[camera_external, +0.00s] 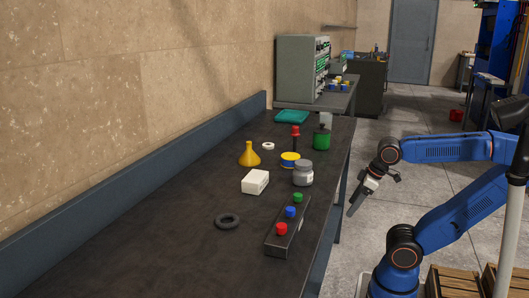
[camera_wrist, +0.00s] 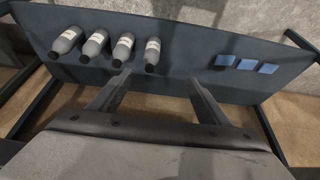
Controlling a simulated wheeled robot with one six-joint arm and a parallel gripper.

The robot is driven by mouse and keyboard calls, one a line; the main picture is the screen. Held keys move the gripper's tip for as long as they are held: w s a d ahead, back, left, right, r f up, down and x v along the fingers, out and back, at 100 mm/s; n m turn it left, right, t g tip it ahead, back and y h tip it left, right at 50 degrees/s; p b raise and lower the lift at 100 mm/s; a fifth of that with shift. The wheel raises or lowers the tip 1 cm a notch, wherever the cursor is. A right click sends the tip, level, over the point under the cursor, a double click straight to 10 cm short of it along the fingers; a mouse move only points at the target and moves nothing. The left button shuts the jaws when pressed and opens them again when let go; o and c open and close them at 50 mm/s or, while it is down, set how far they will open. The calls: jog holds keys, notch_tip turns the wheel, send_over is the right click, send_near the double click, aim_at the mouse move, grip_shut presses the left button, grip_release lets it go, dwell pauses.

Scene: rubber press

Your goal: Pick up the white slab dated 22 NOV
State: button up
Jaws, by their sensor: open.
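A white slab (camera_external: 255,182) lies on the dark table top (camera_external: 170,240), left of the button box and in front of the yellow funnel-shaped thing. There are faint marks on its side, but I cannot read a date. My gripper (camera_external: 353,207) hangs off the right edge of the table, pointing down and left, well apart from the slab. In the wrist view my gripper (camera_wrist: 157,88) has its two fingers wide apart with nothing between them. The slab does not show in the wrist view.
A button box (camera_external: 288,226), grey jar (camera_external: 303,173), green canister (camera_external: 322,138), yellow-and-blue roll (camera_external: 290,160) and black ring (camera_external: 228,221) stand around the slab. The wrist view shows a dark shelf (camera_wrist: 190,62) with several grey bottles (camera_wrist: 95,46) and three blue blocks (camera_wrist: 246,65).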

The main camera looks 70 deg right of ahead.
notch_tip(320, 180, up, 39)
jog(key=w+a+r+n+g, duration=0.1)
jog(key=w+a+r+n, duration=0.2)
jog(key=w, duration=0.5)
jog(key=w+a+n+g, duration=0.1)
jog(key=w+a+n, duration=0.35)
jog(key=w, duration=0.35)
jog(key=n+g, duration=0.3)
jog(key=n, duration=0.8)
send_over(255, 175)
notch_tip(255, 175, down, 4)
jog(key=shift+m, duration=0.25)
jog(key=f, duration=1.7)
jog(key=shift+a, duration=0.35)
jog(key=shift+s+d+f, duration=0.1)
jog(key=shift+f, duration=1.25)
jog(key=shift+s+d+f, duration=0.1)
jog(key=shift+f, duration=1.2)
jog(key=c, duration=1.4)
